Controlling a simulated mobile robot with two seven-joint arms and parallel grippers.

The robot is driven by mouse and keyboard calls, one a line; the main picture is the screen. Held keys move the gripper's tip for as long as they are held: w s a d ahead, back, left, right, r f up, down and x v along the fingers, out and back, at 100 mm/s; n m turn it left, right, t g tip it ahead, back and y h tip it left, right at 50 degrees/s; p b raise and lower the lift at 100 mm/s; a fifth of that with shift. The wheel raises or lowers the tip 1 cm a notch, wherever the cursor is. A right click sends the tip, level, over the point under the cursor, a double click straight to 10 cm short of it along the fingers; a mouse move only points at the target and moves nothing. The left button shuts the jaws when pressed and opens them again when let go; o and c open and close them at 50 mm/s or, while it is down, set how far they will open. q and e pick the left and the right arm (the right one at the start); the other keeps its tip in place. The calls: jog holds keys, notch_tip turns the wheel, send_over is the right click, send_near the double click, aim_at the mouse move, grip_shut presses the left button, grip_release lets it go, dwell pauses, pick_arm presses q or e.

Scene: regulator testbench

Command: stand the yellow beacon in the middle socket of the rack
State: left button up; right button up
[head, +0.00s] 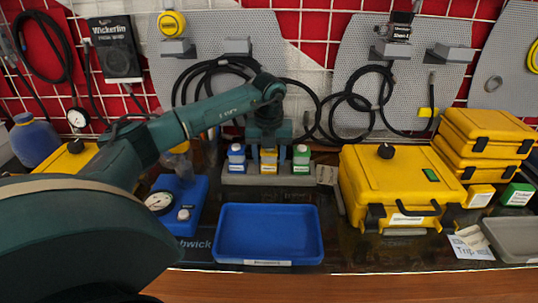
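The grey rack (240,180) stands at the back of the bench, behind the blue tray. The yellow beacon (269,161) is upright at the rack's middle position, between a blue beacon (237,157) on the left and a green beacon (301,158) on the right. My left gripper (268,146) points down directly over the yellow beacon, at its top. The gripper body hides the beacon's top, and the fingertips are too small to show whether they grip it. Whether the beacon is fully seated cannot be told. My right gripper is out of view.
An empty blue tray (268,258) lies in front of the rack. A large yellow case (395,185) stands close on the right. A blue gauge box (186,205) is on the left, partly behind my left arm. Black cables hang behind the rack.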

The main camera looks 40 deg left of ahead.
pick_arm(q)
jog(key=shift+o, duration=0.9)
jog(key=shift+r, duration=0.3)
notch_tip(320, 180, up, 12)
jog(key=s, duration=0.1)
jog(key=shift+d, duration=0.45)
jog(key=shift+f, duration=0.2)
